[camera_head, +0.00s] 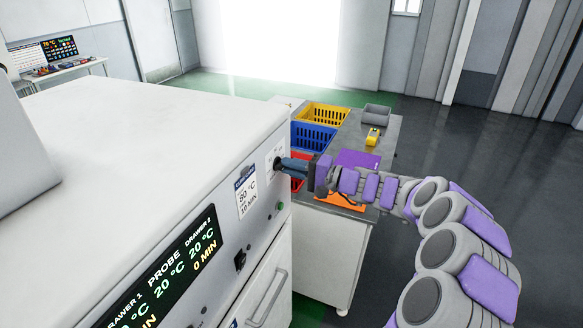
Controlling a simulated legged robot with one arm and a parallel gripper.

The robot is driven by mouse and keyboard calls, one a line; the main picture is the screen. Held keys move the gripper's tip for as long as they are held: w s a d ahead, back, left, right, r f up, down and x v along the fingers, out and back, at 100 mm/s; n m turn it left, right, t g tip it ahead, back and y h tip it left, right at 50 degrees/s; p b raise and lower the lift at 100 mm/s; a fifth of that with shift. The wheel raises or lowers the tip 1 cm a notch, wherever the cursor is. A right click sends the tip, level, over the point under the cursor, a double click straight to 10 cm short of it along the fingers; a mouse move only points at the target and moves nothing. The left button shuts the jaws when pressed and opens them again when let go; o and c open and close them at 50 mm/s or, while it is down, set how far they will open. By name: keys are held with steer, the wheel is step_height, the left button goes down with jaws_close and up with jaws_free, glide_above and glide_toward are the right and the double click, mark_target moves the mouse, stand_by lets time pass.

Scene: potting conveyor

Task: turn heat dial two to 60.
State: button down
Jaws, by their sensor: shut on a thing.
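A white machine (150,115) fills the left and centre of the head view. Its front panel carries a dark dial (279,164) near the far right end. My gripper (287,166) reaches in from the right and is shut on this dial. The dial's markings are too small and too covered to read. A label next to it (246,195) reads 80 °C and 10 MIN. A display (165,270) shows drawer 1, probe and drawer 2, with 20 °C readings and 0 MIN.
A side table (330,240) stands beyond the machine, under my arm. It holds yellow (325,115), blue (313,136) and red bins, a grey tray (376,114), a yellow device (373,136) and an orange item (341,202). A drawer handle (268,298) sticks out below the panel. Floor at right is clear.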

steer(key=shift+a+p, duration=0.1)
steer(key=shift+p, duration=0.3)
steer(key=m+p, duration=0.8)
steer(key=shift+s+m, duration=0.1)
steer(key=shift+m, duration=0.2)
steer(key=shift+p, duration=0.35)
steer(key=c, duration=1.5)
jaws_free()
steer(key=shift+a, duration=0.1)
steer(key=o, duration=0.4)
steer(key=shift+a+f, duration=0.1)
steer(key=shift+a, duration=0.15)
steer(key=v, duration=1.7)
steer(key=shift+d, duration=0.25)
